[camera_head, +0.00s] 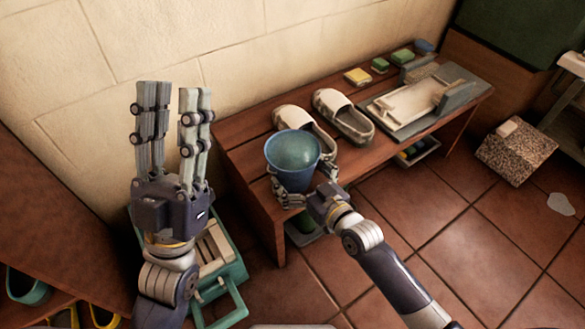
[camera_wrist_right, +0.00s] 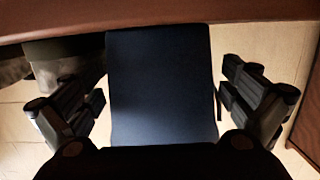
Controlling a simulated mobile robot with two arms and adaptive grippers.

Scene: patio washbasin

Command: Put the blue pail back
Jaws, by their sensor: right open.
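The blue pail (camera_head: 293,158) stands upright at the near edge of the wooden bench, its top a paler blue-green. In the right wrist view the pail (camera_wrist_right: 160,85) is a dark blue shape between the fingers. My right gripper (camera_head: 297,188) is open, with fingers on both sides of the pail. Narrow gaps show between the pail and the right gripper's fingers (camera_wrist_right: 160,100), so it is not clamped. My left gripper (camera_head: 175,90) is open and empty, fingers pointing up, left of the bench.
The wooden bench (camera_head: 240,150) also holds a pair of pale slippers (camera_head: 345,115) beside the pail, a grey tray (camera_head: 420,100), and sponges (camera_head: 357,76). A teal crate (camera_head: 235,275) sits on the floor below my left arm. A speckled block (camera_head: 515,150) stands right; the tiled floor there is mostly free.

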